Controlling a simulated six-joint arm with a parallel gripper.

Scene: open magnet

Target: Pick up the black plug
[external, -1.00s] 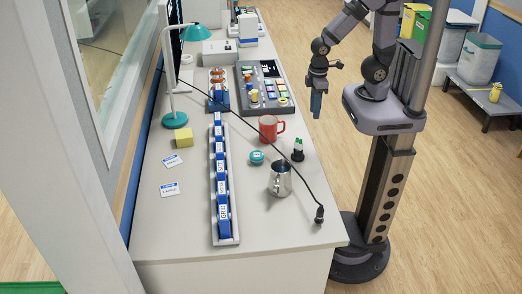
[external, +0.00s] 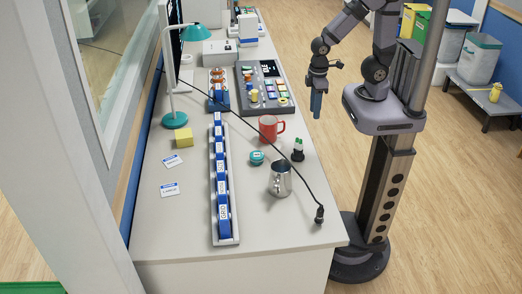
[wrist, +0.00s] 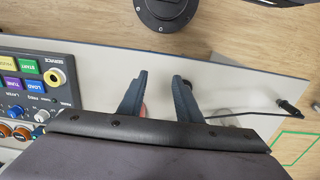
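The black plug (external: 319,214) lies at the near right corner of the table, on the end of a black cable that runs diagonally across the table. In the wrist view the plug (wrist: 289,108) is at the right, beyond my fingers. My gripper (external: 316,104) hangs above the floor side of the table's right edge, well away from the plug. In the wrist view its two blue-grey fingers (wrist: 160,95) are apart with a gap between them. Nothing is seen held. A bit of a red thing shows behind the left finger.
A metal pitcher (external: 280,180), red mug (external: 268,129), black holder (external: 298,151) and teal round item (external: 257,158) stand near the cable. A long rack of blue blocks (external: 220,190) is left of them. A control panel (external: 263,88) is farther back.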

